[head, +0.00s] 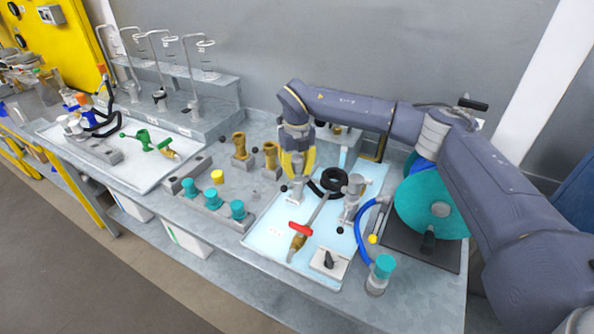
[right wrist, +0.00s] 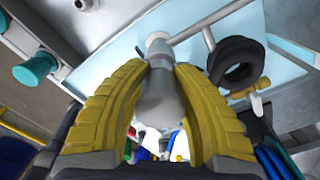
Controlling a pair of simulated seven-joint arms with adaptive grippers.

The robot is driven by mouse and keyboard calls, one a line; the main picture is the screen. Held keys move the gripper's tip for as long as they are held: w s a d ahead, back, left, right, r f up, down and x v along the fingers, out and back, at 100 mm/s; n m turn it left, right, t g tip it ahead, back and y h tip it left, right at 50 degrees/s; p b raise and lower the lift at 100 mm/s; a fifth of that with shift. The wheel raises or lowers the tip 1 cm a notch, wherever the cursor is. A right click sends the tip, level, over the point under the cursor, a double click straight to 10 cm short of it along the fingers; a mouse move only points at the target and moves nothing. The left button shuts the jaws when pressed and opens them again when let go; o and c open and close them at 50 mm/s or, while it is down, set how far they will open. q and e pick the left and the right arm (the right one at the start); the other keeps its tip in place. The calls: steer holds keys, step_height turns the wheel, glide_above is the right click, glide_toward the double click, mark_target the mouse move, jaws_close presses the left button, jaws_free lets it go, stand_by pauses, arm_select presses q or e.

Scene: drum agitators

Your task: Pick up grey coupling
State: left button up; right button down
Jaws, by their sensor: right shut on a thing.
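The grey coupling (head: 294,192) shows below the yellow fingers of my right gripper (head: 297,172) in the head view. It is over the left edge of the pale blue tray (head: 268,250). In the right wrist view, the grey coupling (right wrist: 160,100) stands lengthwise between the two yellow fingers of my right gripper (right wrist: 162,70), which press on its sides. My left gripper is not in view.
A black hose coil (head: 335,180), a grey valve fitting (head: 354,190) and a red-handled valve (head: 299,232) are close by on the right tray. Teal-capped parts (head: 214,197) stand in a rack to the left. A large teal drum (head: 432,205) is at the right.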

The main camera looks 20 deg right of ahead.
steer(key=shift+r, duration=0.2)
step_height(320, 180, up, 20)
steer(key=shift+f, duration=0.15)
stand_by(0.4)
stand_by(0.3)
